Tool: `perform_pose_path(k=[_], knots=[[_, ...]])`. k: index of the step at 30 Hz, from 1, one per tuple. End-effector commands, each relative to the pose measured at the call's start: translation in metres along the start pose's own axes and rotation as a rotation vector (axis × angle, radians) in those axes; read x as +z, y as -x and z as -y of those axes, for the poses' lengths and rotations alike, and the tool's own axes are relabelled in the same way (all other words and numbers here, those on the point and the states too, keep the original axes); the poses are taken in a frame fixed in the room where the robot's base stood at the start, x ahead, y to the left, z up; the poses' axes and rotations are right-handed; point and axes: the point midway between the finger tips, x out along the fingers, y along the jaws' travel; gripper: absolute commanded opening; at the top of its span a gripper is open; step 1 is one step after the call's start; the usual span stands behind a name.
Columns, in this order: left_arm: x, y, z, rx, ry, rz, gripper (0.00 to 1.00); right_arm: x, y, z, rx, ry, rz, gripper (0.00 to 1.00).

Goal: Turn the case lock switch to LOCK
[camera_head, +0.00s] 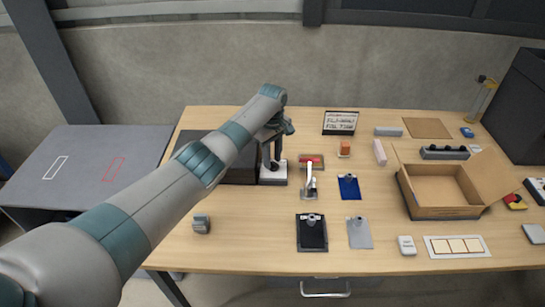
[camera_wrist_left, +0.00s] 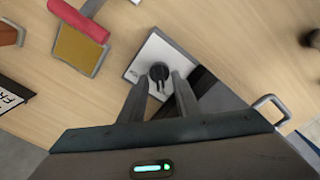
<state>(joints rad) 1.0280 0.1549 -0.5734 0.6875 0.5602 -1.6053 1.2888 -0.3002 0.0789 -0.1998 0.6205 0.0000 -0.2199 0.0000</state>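The lock switch is a black round knob with a pointer (camera_wrist_left: 158,72) on a white plate (camera_wrist_left: 147,56); the plate also shows in the head view (camera_head: 272,181). It sits beside the dark case (camera_head: 238,174), whose dark surface shows in the left wrist view (camera_wrist_left: 222,101). My left gripper (camera_wrist_left: 161,79) is over the plate, pointing down. Its two fingers are apart, one on each side of the knob; I cannot tell whether they touch it. The plate's marking is too small to read. My right gripper is not in view.
An open cardboard box (camera_head: 447,212) is at the right. A small grey object (camera_head: 201,223) sits at the left front. The front-left tabletop is mostly clear.

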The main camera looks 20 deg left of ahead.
Motion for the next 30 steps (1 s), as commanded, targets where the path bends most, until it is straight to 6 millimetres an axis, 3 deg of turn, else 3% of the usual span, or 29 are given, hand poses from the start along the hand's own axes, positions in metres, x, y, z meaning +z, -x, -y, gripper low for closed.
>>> perform_pose_path(k=[5,9,20,30], knots=[[0.0001,0.0,-0.0001,0.0,0.0,0.0,0.3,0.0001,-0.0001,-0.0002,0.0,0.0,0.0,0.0],[0.0001,0.0002,-0.0001,0.0,0.0,0.0,0.0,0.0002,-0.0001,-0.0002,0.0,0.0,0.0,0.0],[0.0003,0.0007,-0.0002,0.0,-0.018,0.001,0.0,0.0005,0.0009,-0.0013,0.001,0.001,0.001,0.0],[0.0011,0.0011,-0.0014,0.0,-0.163,0.002,0.0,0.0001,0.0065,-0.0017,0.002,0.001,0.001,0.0]])
